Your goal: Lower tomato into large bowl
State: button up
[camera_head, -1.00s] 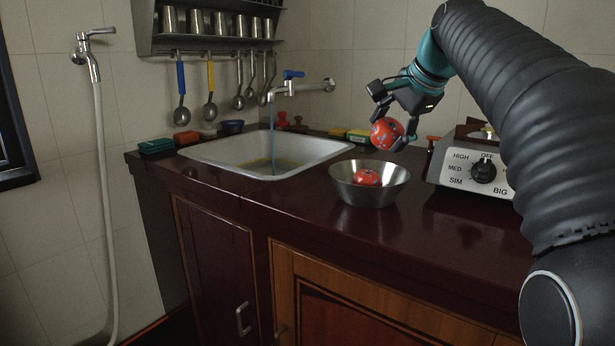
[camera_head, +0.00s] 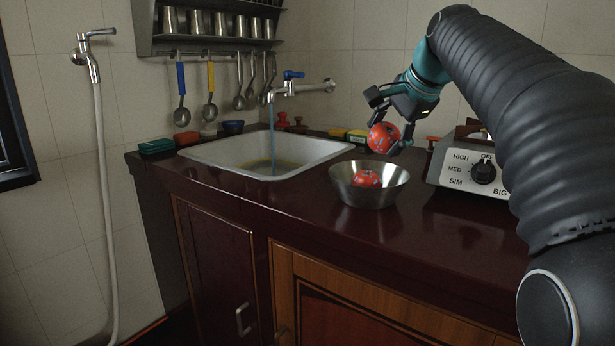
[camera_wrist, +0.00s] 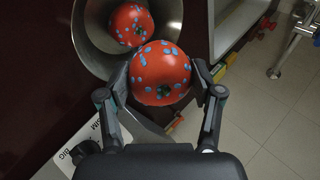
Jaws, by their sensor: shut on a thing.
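My gripper (camera_head: 392,120) is shut on a red tomato with blue spots (camera_head: 383,138). It holds the tomato above the back right rim of the large metal bowl (camera_head: 369,193), clear of it. In the wrist view the held tomato (camera_wrist: 160,73) sits between both fingers (camera_wrist: 161,80) and overlaps the rim of the bowl (camera_wrist: 85,45). A second spotted tomato (camera_head: 366,178) lies inside the bowl; it also shows in the wrist view (camera_wrist: 131,24). The bowl stands upright on the dark counter (camera_head: 300,215).
A grey appliance with a dial (camera_head: 470,172) stands right of the bowl. The white sink (camera_head: 225,155) with a running tap (camera_head: 290,88) is to the left. Small yellow and green items (camera_head: 357,136) lie behind the bowl. The counter's front is clear.

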aim_at(385, 152)
jog(key=shift+f+b, duration=1.2)
jog(key=shift+f, duration=0.7)
jog(key=shift+f+b, duration=0.55)
jog(key=shift+f, duration=0.25)
jog(key=o, duration=1.3)
